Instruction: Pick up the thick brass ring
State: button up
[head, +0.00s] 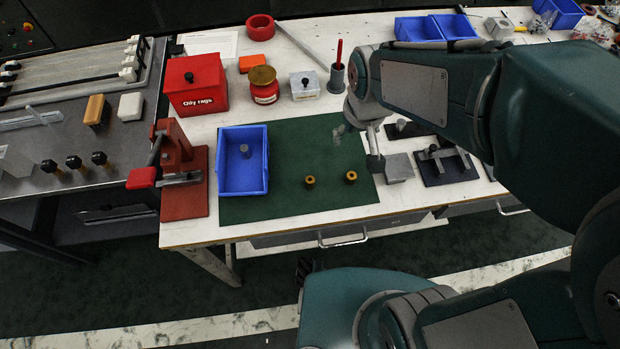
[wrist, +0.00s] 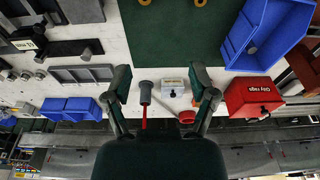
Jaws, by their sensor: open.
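Two small brass rings lie apart on the green mat (head: 285,150): a left ring (head: 310,181) and a right ring (head: 351,176). I cannot tell from their size which is the thick one. In the wrist view both sit at the top edge, partly cut off: one ring (wrist: 144,2) and another ring (wrist: 199,2). My gripper (head: 358,148) is above the mat's right side, on the far side of the rings. In the wrist view my gripper (wrist: 163,92) has its fingers wide apart with nothing held between them.
A blue bin (head: 223,187) holding a grey piece stands left of the rings, beside a red press (head: 185,200). A grey block (head: 399,168) lies right. The mat around the rings is clear.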

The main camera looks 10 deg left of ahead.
jog(key=n+g, duration=0.2)
send_near(310, 179)
jog(key=shift+s+h, duration=0.2)
jog(key=shift+h, duration=0.1)
notch_tip(310, 179, down, 5)
jog(key=shift+r, duration=0.15)
jog(key=shift+w+a+f, duration=0.1)
jog(key=shift+a+f, duration=0.05)
jog(key=shift+f, duration=1.3)
jog(key=shift+a+f, duration=0.15)
jog(key=shift+f, duration=1.35)
jog(key=shift+c, duration=0.4)
grip_shut()
